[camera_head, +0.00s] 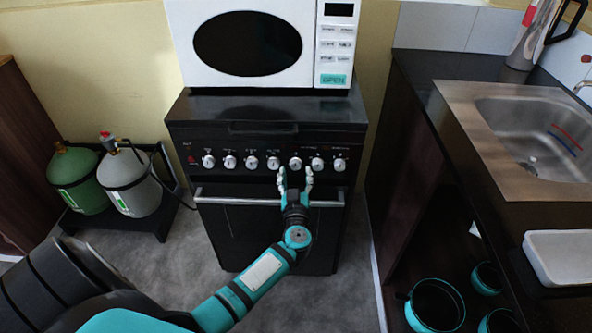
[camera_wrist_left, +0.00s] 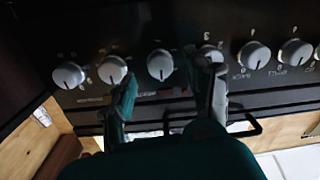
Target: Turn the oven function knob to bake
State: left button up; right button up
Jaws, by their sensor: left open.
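The black oven's control panel (camera_head: 262,148) carries a row of several round white knobs. I cannot tell from the labels which knob is the function knob. My left gripper (camera_head: 295,173) is open in front of the panel, with its fingers pointing at it. One knob (camera_head: 295,163), third from the right end in the head view, lies between the fingertips. In the wrist view, this knob (camera_wrist_left: 160,64) shows in the gap of the left gripper (camera_wrist_left: 170,85), and one finger partly covers a neighbouring knob (camera_wrist_left: 208,56). Contact with the knob cannot be made out. My right gripper is not in view.
A metal handle bar (camera_head: 235,200) runs across the oven below the knobs, close under the gripper. A white microwave (camera_head: 305,88) stands on top. Gas cylinders (camera_head: 128,182) stand at left. A counter with a sink (camera_head: 520,150) is at right.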

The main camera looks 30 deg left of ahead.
aim_at(296, 167)
pick_arm(q)
jog(key=shift+x, duration=1.6)
grip_shut()
